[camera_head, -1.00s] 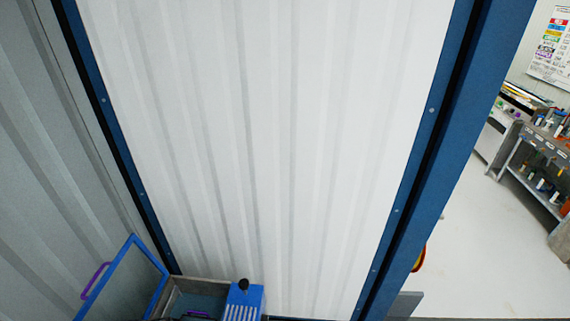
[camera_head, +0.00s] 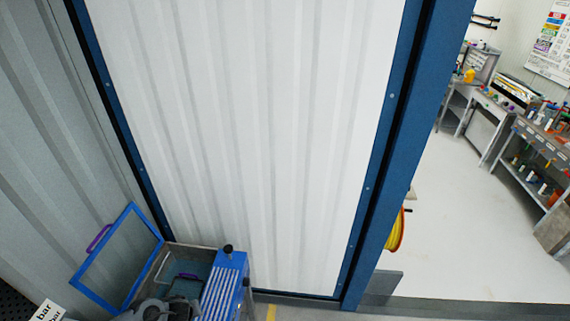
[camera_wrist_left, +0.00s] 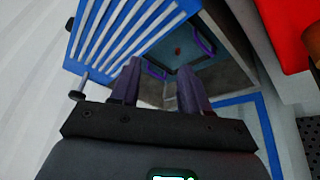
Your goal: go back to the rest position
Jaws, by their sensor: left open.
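My left gripper (camera_wrist_left: 160,92) shows in the left wrist view with its two purple fingers apart and nothing between them. It is above a blue-and-grey pump unit (camera_wrist_left: 135,30) with a slatted blue cover and an open box part. In the head view the same pump unit (camera_head: 225,285) stands at the lower left, its blue-framed lid (camera_head: 118,258) raised. A dark part of my left arm (camera_head: 150,308) shows at the bottom edge there; its fingers cannot be made out in that view. My right gripper is in neither view.
A white corrugated wall panel (camera_head: 240,130) with a blue frame post (camera_head: 410,130) stands behind the pump. To the right is open pale floor (camera_head: 470,240), a yellow hose reel (camera_head: 396,232) and workbenches (camera_head: 530,150). A red object (camera_wrist_left: 290,30) is at the wrist view's upper right.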

